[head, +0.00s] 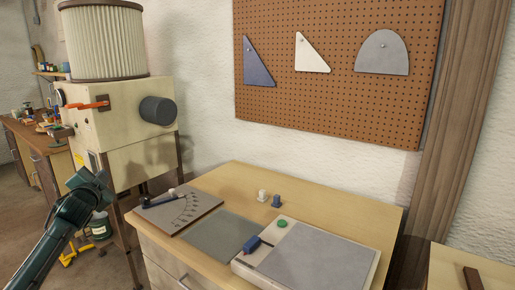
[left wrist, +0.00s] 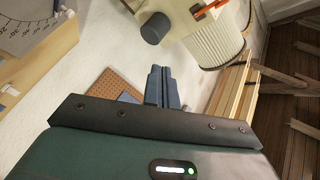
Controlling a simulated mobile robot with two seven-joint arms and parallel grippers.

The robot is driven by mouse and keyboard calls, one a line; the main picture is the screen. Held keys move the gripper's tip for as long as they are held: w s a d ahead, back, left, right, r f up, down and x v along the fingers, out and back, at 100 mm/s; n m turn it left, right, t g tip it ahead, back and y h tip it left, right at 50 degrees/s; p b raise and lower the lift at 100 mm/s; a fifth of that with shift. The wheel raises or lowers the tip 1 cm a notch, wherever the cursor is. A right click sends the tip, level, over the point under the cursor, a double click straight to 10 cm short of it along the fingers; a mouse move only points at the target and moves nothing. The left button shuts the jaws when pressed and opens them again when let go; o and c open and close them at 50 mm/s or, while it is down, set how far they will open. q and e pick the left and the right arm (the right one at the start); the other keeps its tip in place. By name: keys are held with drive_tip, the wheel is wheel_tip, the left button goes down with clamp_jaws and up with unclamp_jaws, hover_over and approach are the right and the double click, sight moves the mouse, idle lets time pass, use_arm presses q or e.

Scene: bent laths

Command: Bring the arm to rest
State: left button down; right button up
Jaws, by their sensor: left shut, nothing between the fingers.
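My left arm, dark teal, comes in from the lower left in the head view. Its gripper (head: 93,183) is in the air left of the workbench, in front of the machine's legs. In the left wrist view the gripper's two grey fingers (left wrist: 162,86) are pressed together, with nothing between them. The fingertips are hard to make out in the head view. My right gripper is in neither view.
The machine (head: 122,125) stands behind my left gripper. A pegboard (head: 340,105) with templates hangs behind.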

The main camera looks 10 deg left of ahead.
use_arm(q)
drive_tip(key=s+d+f+n+g+h, duration=0.1)
drive_tip(key=s+d+f+h, duration=0.3)
drive_tip(key=d+f, duration=0.75)
drive_tip(key=s+d+f+g+h, duration=0.1)
drive_tip(key=s+d+f+h, duration=0.2)
drive_tip(key=s+d+f, duration=0.55)
drive_tip(key=s+d+f+n+g+h, duration=0.1)
drive_tip(key=s+d+f+g, duration=0.1)
drive_tip(key=s+d+f, duration=0.4)
drive_tip(key=s+d+f+n+g+h, duration=0.1)
drive_tip(key=s+d+f+h, duration=0.1)
drive_tip(key=s+d+f, duration=0.5)
drive_tip(key=s+d, duration=0.5)
drive_tip(key=s, duration=0.5)
drive_tip(key=shift+d+f+n+g, duration=0.15)
drive_tip(key=shift+d+n+g, duration=0.15)
drive_tip(key=shift+g, duration=0.1)
drive_tip(key=shift+w, duration=0.1)
